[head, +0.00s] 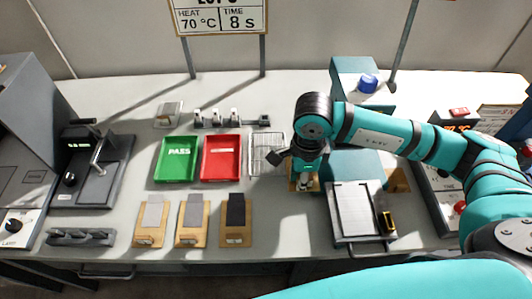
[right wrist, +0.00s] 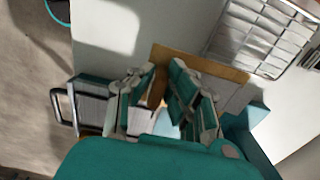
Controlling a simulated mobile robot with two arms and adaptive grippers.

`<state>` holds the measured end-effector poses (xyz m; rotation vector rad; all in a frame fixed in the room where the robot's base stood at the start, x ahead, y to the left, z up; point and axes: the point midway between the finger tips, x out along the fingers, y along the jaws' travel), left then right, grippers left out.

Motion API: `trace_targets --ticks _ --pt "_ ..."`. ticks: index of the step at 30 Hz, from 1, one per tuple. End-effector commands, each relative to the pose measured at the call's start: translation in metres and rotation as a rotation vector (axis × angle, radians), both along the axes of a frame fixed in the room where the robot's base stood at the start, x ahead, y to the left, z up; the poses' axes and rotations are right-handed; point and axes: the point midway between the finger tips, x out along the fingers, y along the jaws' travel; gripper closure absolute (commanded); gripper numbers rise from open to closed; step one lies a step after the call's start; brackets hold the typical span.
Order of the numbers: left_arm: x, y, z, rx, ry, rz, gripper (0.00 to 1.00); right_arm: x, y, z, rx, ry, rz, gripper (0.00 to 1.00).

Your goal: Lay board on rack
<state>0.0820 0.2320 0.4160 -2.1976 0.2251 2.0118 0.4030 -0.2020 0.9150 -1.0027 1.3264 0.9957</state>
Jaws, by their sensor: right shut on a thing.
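The wire rack (head: 267,153) lies on the table right of the red tray. It also shows at the upper right of the right wrist view (right wrist: 265,35). My right gripper (head: 305,183) is just right of and nearer than the rack, pointing down. It is shut on a tan wooden board (head: 291,184). My left gripper is not in view.
A green PASS tray (head: 176,159) and a red tray (head: 221,159) sit left of the rack. A teal machine with a grey plate (head: 352,212) stands close on the right.

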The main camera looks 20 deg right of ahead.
Motion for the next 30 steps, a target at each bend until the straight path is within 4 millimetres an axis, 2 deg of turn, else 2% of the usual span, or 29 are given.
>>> trace_targets --ticks 1,6,13,16,20,26,30 --pt "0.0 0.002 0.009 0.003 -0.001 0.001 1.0 0.013 0.008 0.004 0.003 0.0 0.0 1.0" --pt "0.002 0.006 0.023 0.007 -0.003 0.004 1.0 0.055 0.026 0.0 0.002 0.0 0.001 1.0" --pt "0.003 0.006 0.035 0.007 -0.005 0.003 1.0 0.102 0.047 -0.007 0.001 0.001 0.003 1.0" --pt "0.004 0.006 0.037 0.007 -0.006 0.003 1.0 0.112 0.051 -0.009 0.0 0.001 0.004 1.0" --pt "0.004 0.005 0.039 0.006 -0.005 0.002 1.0 0.116 0.053 -0.013 0.0 0.001 0.004 1.0" --pt "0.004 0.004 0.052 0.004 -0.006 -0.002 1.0 0.115 0.053 -0.037 0.0 0.005 0.002 1.0" --pt "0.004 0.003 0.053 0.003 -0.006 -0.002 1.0 0.116 0.053 -0.046 0.0 0.0 0.005 1.0"
